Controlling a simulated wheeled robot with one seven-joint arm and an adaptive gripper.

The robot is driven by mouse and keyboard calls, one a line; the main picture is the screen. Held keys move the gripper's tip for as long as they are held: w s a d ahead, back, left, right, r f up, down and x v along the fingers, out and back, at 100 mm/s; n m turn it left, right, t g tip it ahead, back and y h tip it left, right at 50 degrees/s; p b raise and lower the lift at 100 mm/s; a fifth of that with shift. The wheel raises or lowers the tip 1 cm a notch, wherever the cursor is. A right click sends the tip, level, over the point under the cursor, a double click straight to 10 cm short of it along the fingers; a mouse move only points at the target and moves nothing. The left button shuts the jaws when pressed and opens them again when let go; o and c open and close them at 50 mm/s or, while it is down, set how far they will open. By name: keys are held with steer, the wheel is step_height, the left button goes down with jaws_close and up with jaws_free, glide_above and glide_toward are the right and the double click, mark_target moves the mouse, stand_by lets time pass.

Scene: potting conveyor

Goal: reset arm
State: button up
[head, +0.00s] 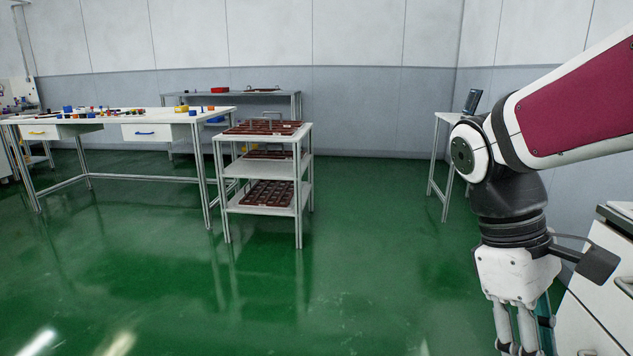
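My arm reaches in from the right edge of the head view, with a maroon-and-white link and a dark wrist. My gripper (517,347) hangs downward at the lower right. Its white palm and the upper parts of its fingers show, but the fingertips are cut off by the bottom edge. I cannot tell whether it is open or shut, or whether it holds anything. A teal shape shows just behind the fingers; what it is I cannot tell.
A three-tier trolley (261,187) with dark brown trays stands mid-floor. A workbench (150,118) with small colourful parts is at left. A back table (270,95), a small stand (447,117) with a screen, and a white cabinet (598,290) at right also show. The green floor (350,270) is clear.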

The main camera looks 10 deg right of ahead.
steer(key=s+a+f+m+t+y, duration=0.1)
steer(key=s+a+m+t+y, duration=0.3)
steer(key=s+a, duration=0.55)
step_height(320, 180, up, 33)
steer(key=d+m+t+h+p, duration=0.1)
steer(key=t+p, duration=0.3)
steer(key=p, duration=2.7)
steer(key=shift+s+f, duration=0.2)
steer(key=shift+s, duration=0.1)
steer(key=shift+d, duration=0.1)
